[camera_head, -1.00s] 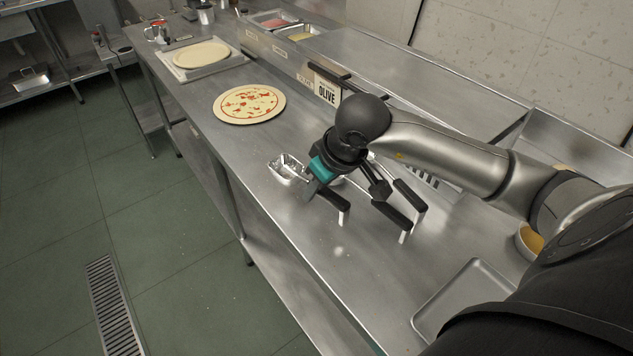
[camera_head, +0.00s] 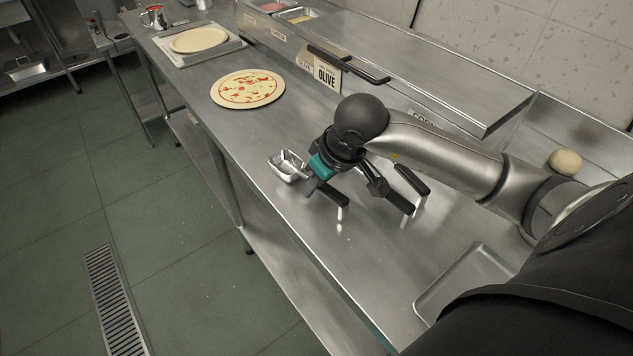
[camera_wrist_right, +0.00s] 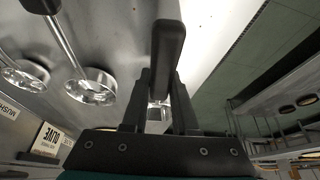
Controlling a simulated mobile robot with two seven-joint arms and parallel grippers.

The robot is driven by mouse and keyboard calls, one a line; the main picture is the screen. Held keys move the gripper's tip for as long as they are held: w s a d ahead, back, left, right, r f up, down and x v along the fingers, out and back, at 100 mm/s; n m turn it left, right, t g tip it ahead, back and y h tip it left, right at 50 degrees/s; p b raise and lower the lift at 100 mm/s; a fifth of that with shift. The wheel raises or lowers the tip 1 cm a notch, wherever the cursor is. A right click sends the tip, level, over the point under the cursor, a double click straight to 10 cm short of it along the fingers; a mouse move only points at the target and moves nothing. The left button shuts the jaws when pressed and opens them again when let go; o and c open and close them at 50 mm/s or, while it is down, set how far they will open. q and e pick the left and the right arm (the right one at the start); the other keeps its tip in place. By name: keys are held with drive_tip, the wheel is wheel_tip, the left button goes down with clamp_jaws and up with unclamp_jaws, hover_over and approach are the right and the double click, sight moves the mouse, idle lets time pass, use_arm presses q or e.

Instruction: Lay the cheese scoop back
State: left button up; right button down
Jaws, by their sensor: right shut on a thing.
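My right gripper (camera_head: 350,190) is shut on the black handle (camera_wrist_right: 168,45) of a scoop, which I take to be the cheese scoop. Its shiny metal bowl (camera_head: 287,165) shows left of the gripper in the head view, over the steel counter (camera_head: 330,260). Whether the bowl touches the counter I cannot tell. In the wrist view the handle stands between the two dark fingers, and a bit of bright metal shows behind them. My left gripper is out of view.
Other black-handled scoops (camera_head: 411,181) stand close right of the gripper; their round bowls (camera_wrist_right: 94,87) show in the wrist view. A pizza (camera_head: 247,89) lies farther along the counter. An empty metal tray (camera_head: 462,283) lies nearer. An OLIVE label (camera_head: 326,76) fronts the raised rail.

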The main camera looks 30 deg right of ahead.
drive_tip(key=shift+f+b, duration=0.3)
drive_tip(key=c, duration=0.6)
unclamp_jaws()
drive_tip(key=p+v, duration=0.1)
drive_tip(key=v, duration=1.4)
